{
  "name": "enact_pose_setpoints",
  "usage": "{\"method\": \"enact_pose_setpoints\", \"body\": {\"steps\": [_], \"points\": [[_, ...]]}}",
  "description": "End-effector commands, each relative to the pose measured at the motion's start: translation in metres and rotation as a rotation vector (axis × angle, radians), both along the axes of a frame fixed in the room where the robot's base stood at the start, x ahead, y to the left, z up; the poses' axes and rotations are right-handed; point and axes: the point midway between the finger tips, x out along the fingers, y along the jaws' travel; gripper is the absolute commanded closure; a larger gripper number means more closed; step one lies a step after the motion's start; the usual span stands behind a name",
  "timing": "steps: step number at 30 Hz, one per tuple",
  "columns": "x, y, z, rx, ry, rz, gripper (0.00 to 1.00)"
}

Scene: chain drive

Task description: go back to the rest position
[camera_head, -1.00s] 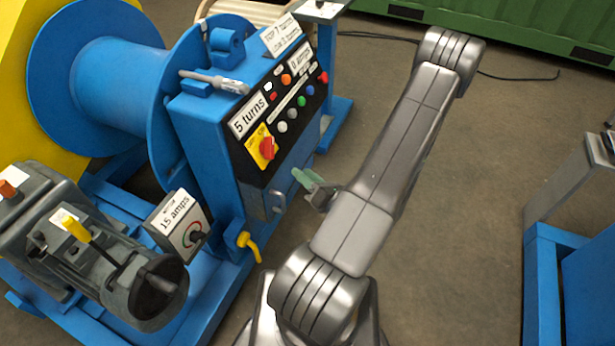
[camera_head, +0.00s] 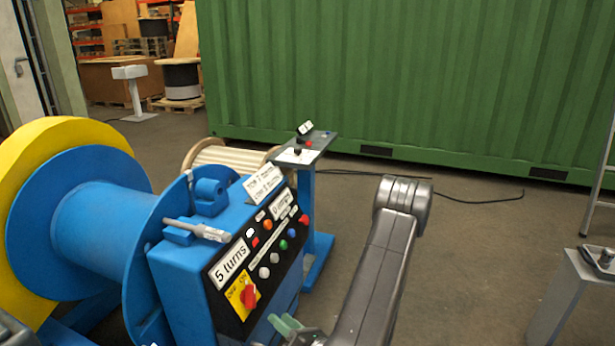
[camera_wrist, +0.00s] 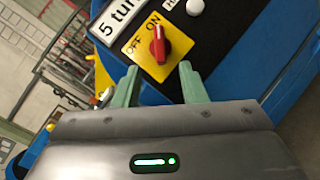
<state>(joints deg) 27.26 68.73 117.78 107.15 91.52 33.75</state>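My gripper (camera_head: 287,326) is low in the head view, in front of the lower part of the blue machine's control panel (camera_head: 233,310). In the wrist view its two green fingers (camera_wrist: 159,84) stand apart with nothing between them. Beyond the fingertips is the red rotary switch (camera_wrist: 159,46) on its yellow OFF/ON plate. The switch also shows in the head view (camera_head: 250,296). The fingers look apart from it, though the exact gap is hard to tell. My gripper's lower part is cut off by the head view's bottom edge.
A blue cable drum (camera_head: 100,215) with a yellow flange stands at left. A small pedestal (camera_head: 308,150) with buttons stands behind the panel. A green container (camera_head: 400,80) closes off the back. A grey post (camera_head: 575,290) stands at right. Floor between is clear apart from a black cable.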

Motion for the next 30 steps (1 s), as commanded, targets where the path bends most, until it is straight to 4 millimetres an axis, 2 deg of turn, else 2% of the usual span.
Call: {"method": "enact_pose_setpoints", "body": {"steps": [18, 24, 30], "points": [[0.060, 0.062, 0.001, -0.001, -0.002, 0.004, 0.62], [0.074, 0.077, 0.000, 0.001, -0.002, 0.004, 0.62], [0.079, 0.081, 0.000, 0.001, -0.002, 0.001, 0.62]]}}
